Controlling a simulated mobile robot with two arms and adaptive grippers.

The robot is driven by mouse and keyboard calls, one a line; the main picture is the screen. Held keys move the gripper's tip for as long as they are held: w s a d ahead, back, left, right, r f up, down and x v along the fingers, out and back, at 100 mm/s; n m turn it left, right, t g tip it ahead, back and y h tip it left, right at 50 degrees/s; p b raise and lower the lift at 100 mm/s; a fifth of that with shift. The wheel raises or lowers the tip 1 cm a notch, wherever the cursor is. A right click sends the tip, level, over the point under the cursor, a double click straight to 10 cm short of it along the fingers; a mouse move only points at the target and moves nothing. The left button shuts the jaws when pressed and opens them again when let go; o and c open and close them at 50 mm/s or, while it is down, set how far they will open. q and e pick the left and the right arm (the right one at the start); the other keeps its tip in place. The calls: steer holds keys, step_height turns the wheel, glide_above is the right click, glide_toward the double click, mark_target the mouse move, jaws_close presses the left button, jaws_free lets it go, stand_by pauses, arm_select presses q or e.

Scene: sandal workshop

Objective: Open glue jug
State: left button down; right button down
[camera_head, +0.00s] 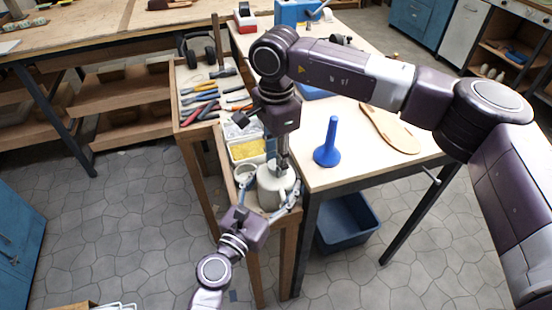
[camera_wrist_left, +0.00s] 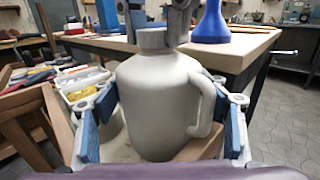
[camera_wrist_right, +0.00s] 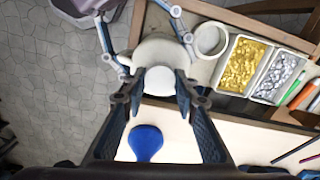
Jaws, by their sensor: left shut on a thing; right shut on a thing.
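The glue jug (camera_head: 271,188) is a pale grey jug with a side handle (camera_wrist_left: 208,110), standing upright at the near end of the wooden side bench. My left gripper (camera_head: 266,200) is shut on the jug body, its blue-padded fingers on either side in the left wrist view (camera_wrist_left: 162,125). The round cap (camera_wrist_left: 152,38) sits on the jug's neck. My right gripper (camera_head: 283,158) points down from above and is shut on the cap, which shows between its fingertips in the right wrist view (camera_wrist_right: 160,80). The cap's underside and thread are hidden.
A white cup (camera_wrist_right: 211,40) and trays of yellow bits (camera_wrist_right: 243,64) and silver bits (camera_wrist_right: 278,77) stand close to the jug. A blue cone-shaped tool (camera_head: 328,148) stands on the table beside it. A blue bin (camera_head: 347,222) is on the floor below.

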steer(key=n, duration=0.7)
steer(key=shift+n, duration=0.3)
steer(key=n, duration=0.3)
steer(key=shift+n, duration=0.4)
steer(key=n, duration=0.4)
steer(key=shift+r+n, duration=0.1)
steer(key=shift+n, duration=0.2)
steer(key=shift+r, duration=0.15)
steer(key=shift+r, duration=0.9)
steer(key=shift+r, duration=0.1)
